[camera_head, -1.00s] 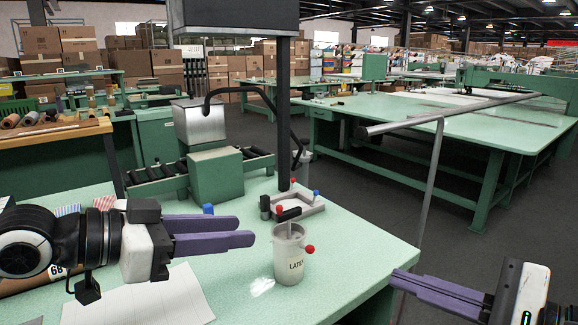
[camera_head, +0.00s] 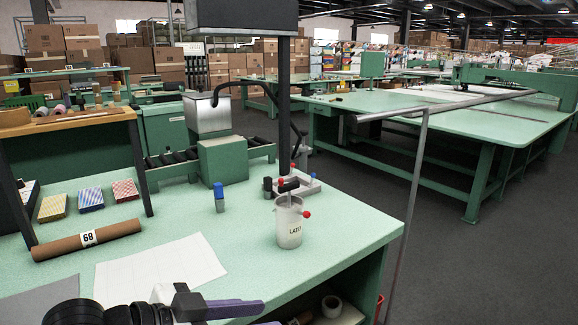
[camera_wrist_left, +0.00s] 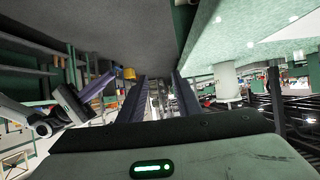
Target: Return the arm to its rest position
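My left gripper (camera_head: 258,312) is low at the bottom edge of the head view, in front of the green table's near edge and partly cut off. In the left wrist view its two purple fingers (camera_wrist_left: 159,85) stand apart with nothing between them, so it is open and empty. My right gripper is out of the head view. A purple-fingered gripper with a white and black arm, which looks like my right gripper (camera_wrist_left: 96,88), shows at the left of the left wrist view. Its finger gap is not clear there.
The green table (camera_head: 340,225) holds a latex cup (camera_head: 289,228), a blue-capped bottle (camera_head: 219,198), a cardboard tube (camera_head: 87,240), a white sheet (camera_head: 160,270) and several coloured blocks (camera_head: 90,199). A grey post (camera_head: 416,190) stands right of the table. Dark floor lies beyond it.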

